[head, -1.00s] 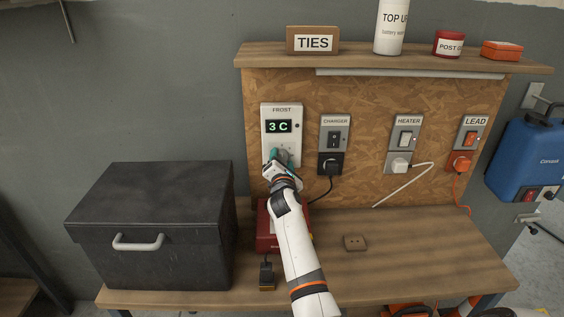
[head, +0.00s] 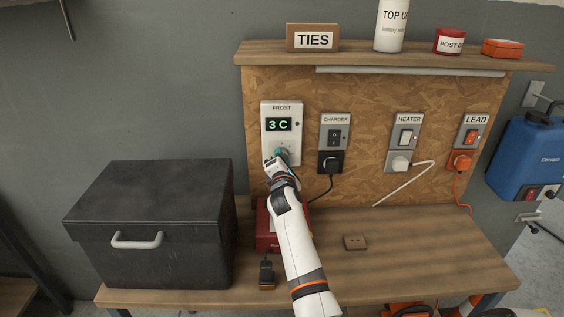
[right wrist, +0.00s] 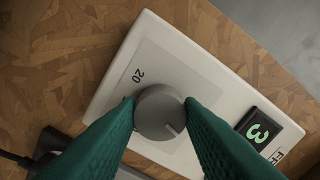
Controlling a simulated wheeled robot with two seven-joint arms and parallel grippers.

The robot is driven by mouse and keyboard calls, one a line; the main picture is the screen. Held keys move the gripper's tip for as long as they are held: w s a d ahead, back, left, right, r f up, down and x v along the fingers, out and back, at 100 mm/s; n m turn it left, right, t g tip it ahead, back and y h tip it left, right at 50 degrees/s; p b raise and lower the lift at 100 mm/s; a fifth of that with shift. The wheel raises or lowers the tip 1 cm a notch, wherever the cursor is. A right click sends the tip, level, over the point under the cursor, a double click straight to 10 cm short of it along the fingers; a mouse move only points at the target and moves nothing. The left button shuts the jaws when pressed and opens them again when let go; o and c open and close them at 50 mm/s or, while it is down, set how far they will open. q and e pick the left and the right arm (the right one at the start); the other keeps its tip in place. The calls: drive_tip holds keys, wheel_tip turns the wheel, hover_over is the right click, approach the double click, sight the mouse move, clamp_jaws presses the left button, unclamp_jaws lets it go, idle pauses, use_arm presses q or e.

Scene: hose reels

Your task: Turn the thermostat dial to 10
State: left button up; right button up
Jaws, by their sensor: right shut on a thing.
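The thermostat (head: 270,140) is a white panel labelled FROST on the chipboard back panel, and its display (head: 278,125) reads 3 C. Its round grey dial (right wrist: 160,112) has a pale pointer line and shows in the right wrist view, with a printed 20 near it. My right gripper (right wrist: 160,108) is shut on the dial, one green finger on each side. In the head view the right gripper (head: 281,158) covers most of the dial. The display also shows in the right wrist view (right wrist: 258,133), reading 3. My left gripper is not in view.
Right of the thermostat are the CHARGER switch (head: 335,135), HEATER switch (head: 405,135) and LEAD switch (head: 470,137), with plugs and cords below. A black box (head: 150,215) stands left on the bench. A red device (head: 266,235) sits behind my right arm. The bench's right side is mostly clear.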

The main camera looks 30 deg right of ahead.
drive_tip(key=shift+m+b, duration=2.75)
drive_tip(key=shift+m, duration=5.95)
drive_tip(key=o, duration=1)
drive_tip(key=shift+c, duration=0.2)
